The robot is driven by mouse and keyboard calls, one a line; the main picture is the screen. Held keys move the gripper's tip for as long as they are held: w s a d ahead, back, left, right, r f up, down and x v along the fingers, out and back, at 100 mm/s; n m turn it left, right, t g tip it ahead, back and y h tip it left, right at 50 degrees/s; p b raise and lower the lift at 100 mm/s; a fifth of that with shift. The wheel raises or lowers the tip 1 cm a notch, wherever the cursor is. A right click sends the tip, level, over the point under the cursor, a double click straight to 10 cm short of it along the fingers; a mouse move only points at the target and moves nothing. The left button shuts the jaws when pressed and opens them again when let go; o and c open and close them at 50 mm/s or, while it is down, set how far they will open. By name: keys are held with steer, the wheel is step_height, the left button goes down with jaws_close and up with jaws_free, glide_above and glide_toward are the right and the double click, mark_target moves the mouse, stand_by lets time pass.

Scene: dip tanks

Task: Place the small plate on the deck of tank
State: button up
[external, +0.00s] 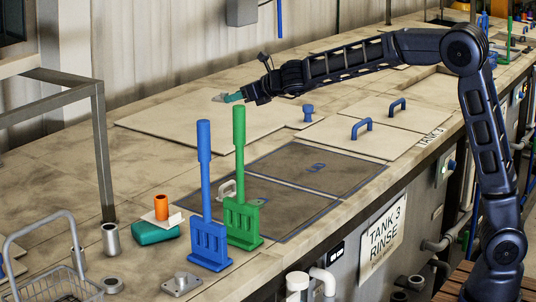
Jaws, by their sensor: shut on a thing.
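My gripper (233,97) is at the end of the arm reaching left across the tank line, above the large pale cover at the back. Its teal fingertips are shut on a small pale grey piece, which looks like the small plate (219,98). It is held above the deck, and its exact tilt is too small to tell. The tank deck (350,213) is a stained beige surface around two dark, blue-edged lids (318,165). A label below its front edge reads TANK 3 RINSE.
A blue-handled tool (205,180) and a green-handled tool (240,180) stand upright at the dark lids. An orange cylinder (161,207), teal block (155,233), grey flanged part (182,284) and wire basket (60,285) are at left. Blue-handled covers (375,135) lie farther right.

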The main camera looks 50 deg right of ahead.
steer(key=s+a+r+n+y, duration=0.1)
steer(key=a+r, duration=0.3)
steer(key=a, duration=0.5)
steer(key=s+a+r, duration=0.2)
steer(key=a+r, duration=0.2)
steer(key=a, duration=0.6)
steer(key=s+a+r+n+y, duration=0.1)
steer(key=a+r, duration=0.2)
steer(key=a, duration=0.6)
steer(key=s+a+r, duration=0.1)
steer(key=s+a, duration=0.3)
steer(key=a, duration=0.3)
steer(key=s+a+r+y, duration=0.1)
steer(key=s+a, duration=0.2)
steer(key=a, duration=0.4)
steer(key=s+a+r, duration=0.1)
steer(key=s+a, duration=0.3)
steer(key=a, duration=0.3)
steer(key=s+a+f+n+g, duration=0.1)
steer(key=s+a+f, duration=0.6)
steer(key=a+f, duration=0.35)
steer(key=shift+s+a+f, duration=0.8)
steer(key=shift+s+f, duration=0.5)
steer(key=shift+f, duration=3.15)
steer(key=shift+s+a+f, duration=0.85)
steer(key=shift+s+f, duration=0.5)
steer(key=shift+f, duration=3.05)
steer(key=shift+s+a+f, duration=0.8)
steer(key=shift+s+f, duration=0.5)
steer(key=shift+f, duration=3.15)
